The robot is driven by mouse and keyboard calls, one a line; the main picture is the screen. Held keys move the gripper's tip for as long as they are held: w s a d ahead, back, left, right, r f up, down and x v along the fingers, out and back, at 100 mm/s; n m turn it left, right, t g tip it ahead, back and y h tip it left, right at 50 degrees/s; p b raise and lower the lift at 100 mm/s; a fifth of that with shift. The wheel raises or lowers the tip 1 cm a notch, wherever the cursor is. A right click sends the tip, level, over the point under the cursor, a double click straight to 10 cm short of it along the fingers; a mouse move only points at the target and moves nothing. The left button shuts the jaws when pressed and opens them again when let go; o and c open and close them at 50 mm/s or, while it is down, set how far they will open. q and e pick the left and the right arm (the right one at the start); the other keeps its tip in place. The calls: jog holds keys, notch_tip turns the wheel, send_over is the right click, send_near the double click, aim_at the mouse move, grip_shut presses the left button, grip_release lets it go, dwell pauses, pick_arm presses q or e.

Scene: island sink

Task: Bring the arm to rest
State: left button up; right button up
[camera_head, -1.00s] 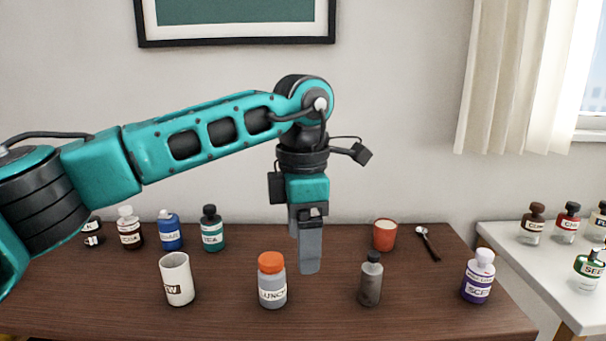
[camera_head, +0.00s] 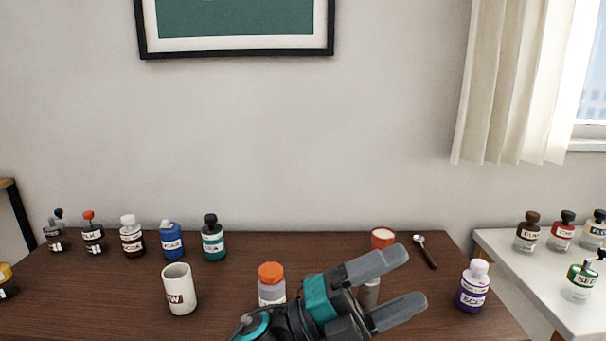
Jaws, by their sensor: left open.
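My left gripper (camera_head: 402,280) is low in the head view, over the front part of the brown table (camera_head: 120,318). Its two grey fingers point right and are spread apart, with nothing held between them. It hides most of the grey bottle (camera_head: 369,292) and overlaps the lower part of the orange-lidded jar (camera_head: 271,274). The rest of my left arm is mostly below the picture. My right gripper is not in view.
A white mug (camera_head: 179,290) stands left of the jar. Several bottles line the back left. A red cup (camera_head: 382,238) and a spoon (camera_head: 426,252) are at the back right, a purple-labelled bottle (camera_head: 473,288) nearer. A white side table (camera_head: 510,262) holds more bottles.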

pick_arm(q)
jog(key=w+a+f+n+t+y+p, duration=0.25)
jog(key=a+f+n+t+y, duration=1.25)
jog(key=n, duration=1)
jog(key=s+a+f+n+g+y, duration=0.5)
jog(key=s+a+f, duration=0.8)
jog(key=f, duration=0.4)
jog(key=a+n+y, duration=0.1)
jog(key=n, duration=0.1)
jog(key=shift+s+n+g, duration=0.25)
jog(key=shift+n+g, duration=0.15)
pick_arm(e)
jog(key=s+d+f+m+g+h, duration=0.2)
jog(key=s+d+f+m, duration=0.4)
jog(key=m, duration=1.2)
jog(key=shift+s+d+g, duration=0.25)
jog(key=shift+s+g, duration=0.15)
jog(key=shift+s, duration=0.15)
pick_arm(q)
jog(key=shift+a, duration=0.1)
